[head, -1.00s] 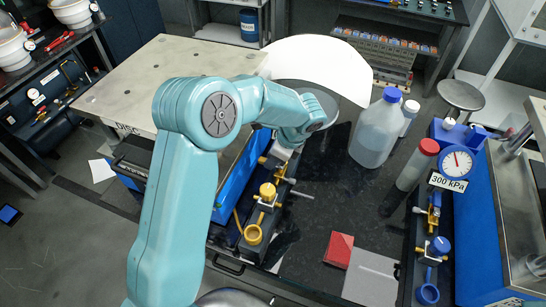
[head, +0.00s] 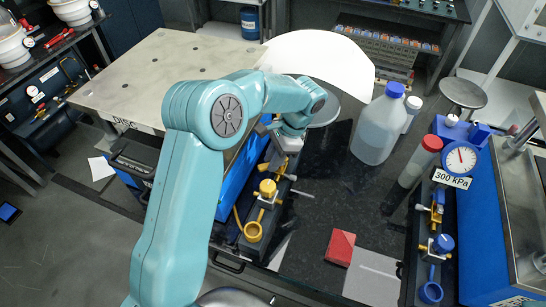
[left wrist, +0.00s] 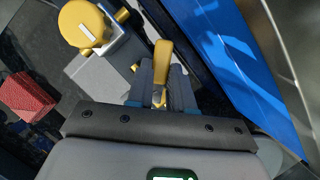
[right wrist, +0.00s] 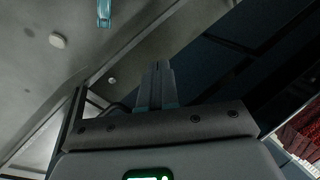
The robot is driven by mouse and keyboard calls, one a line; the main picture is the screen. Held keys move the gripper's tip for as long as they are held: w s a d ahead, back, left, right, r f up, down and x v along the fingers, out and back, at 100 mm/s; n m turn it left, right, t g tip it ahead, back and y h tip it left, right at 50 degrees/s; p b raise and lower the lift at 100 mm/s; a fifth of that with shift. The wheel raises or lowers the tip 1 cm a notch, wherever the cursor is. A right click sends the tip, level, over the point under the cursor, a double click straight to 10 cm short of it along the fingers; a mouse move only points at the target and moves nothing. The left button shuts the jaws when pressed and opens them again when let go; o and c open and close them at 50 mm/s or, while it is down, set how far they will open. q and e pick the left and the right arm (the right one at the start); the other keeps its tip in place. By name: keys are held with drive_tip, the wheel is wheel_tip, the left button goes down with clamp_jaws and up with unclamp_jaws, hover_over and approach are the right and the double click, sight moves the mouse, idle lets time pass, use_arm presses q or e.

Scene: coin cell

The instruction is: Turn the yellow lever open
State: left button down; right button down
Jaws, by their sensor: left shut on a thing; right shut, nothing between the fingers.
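The yellow lever (left wrist: 162,62) stands between the fingers of my left gripper (left wrist: 158,90) in the left wrist view, and the gripper is shut on it. A round yellow cap (left wrist: 84,24) sits on a pale block beside it. In the head view my left gripper (head: 282,153) reaches down to the far end of a dark fixture, and the held lever is mostly hidden there. A yellow knob (head: 267,188) and a yellow ring (head: 253,232) lie nearer on that fixture. My right gripper (right wrist: 158,88) is shut and empty in the right wrist view, away from the fixture.
A large jug with a blue cap (head: 376,130) stands right of the fixture. A red block (head: 340,247) lies on the dark bench. A gauge marked 300 kPa (head: 460,158) and a second, blue-handled fixture stand at the right. The bench middle is clear.

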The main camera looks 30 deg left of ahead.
use_arm(q)
drive_tip(key=n, duration=0.2)
drive_tip(key=n+h, duration=0.1)
drive_tip(key=d+n+h, duration=0.1)
drive_tip(key=n, duration=0.1)
drive_tip(key=shift+s+r+n+g, duration=0.1)
drive_tip(key=shift+r+n+g, duration=0.1)
drive_tip(key=shift+n+g, duration=0.1)
drive_tip(key=shift+d+n+h+b, duration=0.25)
drive_tip(key=shift+n+h, duration=0.2)
drive_tip(key=shift+n, duration=0.6)
drive_tip(key=shift+d+n+h+b, duration=0.15)
drive_tip(key=shift+n+h, duration=0.3)
drive_tip(key=shift+n, duration=0.6)
drive_tip(key=c, duration=1)
unclamp_jaws()
drive_tip(key=v, duration=1.2)
drive_tip(key=shift+s, duration=0.1)
